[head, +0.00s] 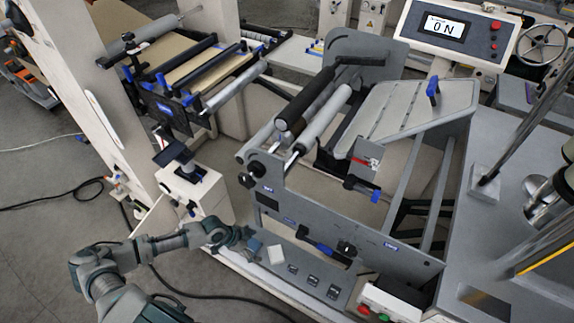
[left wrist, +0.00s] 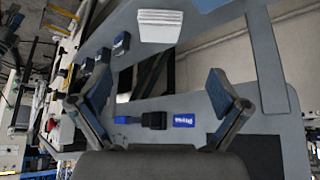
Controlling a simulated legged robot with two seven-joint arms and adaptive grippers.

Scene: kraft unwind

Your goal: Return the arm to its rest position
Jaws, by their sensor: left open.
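My left arm comes in from the lower left in the head view. Its gripper (head: 250,240) is near the left end of the machine's low front ledge, beside a small pale block (head: 275,254). In the left wrist view the gripper (left wrist: 158,100) has its two fingers spread wide with nothing held between them. The grey machine panel (left wrist: 205,75) with a blue label lies beyond the fingers. I cannot tell whether a finger touches the ledge. My right gripper is in neither view.
The unwind machine's grey front panel (head: 340,235) stands right of the gripper, with rollers (head: 325,115) above. A box with red and green buttons (head: 385,305) is at the lower right. A white post (head: 95,100) stands at the left. Cables lie on the open grey floor (head: 45,240).

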